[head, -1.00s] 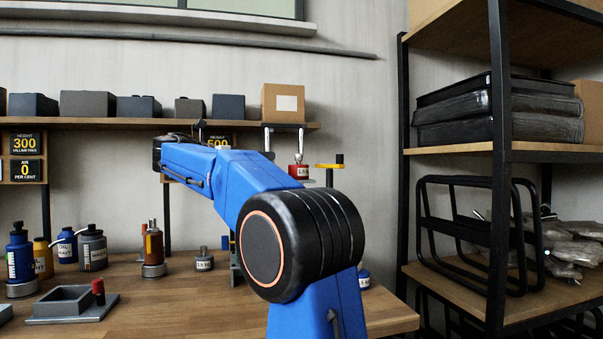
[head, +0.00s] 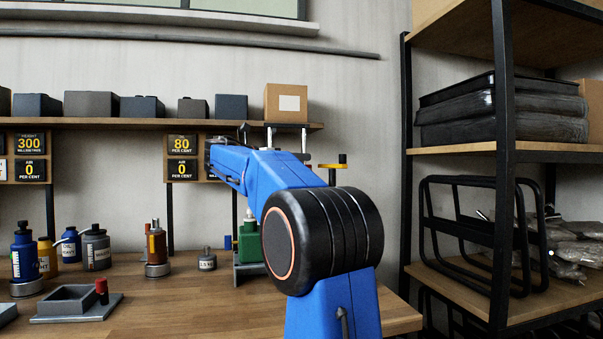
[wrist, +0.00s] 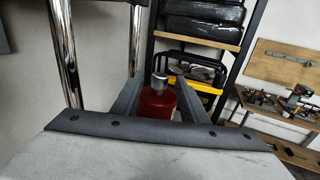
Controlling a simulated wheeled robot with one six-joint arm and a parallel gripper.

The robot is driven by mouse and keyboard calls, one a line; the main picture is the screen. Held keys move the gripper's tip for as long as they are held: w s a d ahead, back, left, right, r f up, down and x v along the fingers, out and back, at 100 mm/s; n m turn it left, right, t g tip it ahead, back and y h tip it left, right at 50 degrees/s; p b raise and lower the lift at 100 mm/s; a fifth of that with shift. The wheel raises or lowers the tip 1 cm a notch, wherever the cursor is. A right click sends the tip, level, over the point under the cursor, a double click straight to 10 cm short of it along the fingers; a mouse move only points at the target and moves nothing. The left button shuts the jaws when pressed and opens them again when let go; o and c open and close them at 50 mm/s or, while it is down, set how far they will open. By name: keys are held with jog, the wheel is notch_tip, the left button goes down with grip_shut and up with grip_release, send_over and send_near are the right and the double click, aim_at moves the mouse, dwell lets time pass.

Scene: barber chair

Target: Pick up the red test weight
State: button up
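The red test weight (wrist: 156,105) stands upright in the wrist view, with a grey metal knob on top. It sits between the two dark fingers of my gripper (wrist: 161,79). The fingers are spread, with a gap visible on each side of the knob. Whether either finger touches the red body lower down is hard to tell. The weight's lower part is hidden behind my gripper's dark edge. In the head view, my blue arm covers the weight and the gripper.
Chrome posts (wrist: 65,55) stand close at the left in the wrist view. A yellow disc with a black knob (head: 333,166) is right of my arm. A green bottle (head: 249,240) and grey weight (head: 207,260) stand below. A black-framed shelf (head: 500,150) is at the right.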

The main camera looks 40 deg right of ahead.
jog(key=shift+s+d, duration=0.15)
jog(key=shift+d, duration=0.95)
jog(key=shift+c, duration=0.6)
grip_shut()
jog(key=shift+r, duration=0.1)
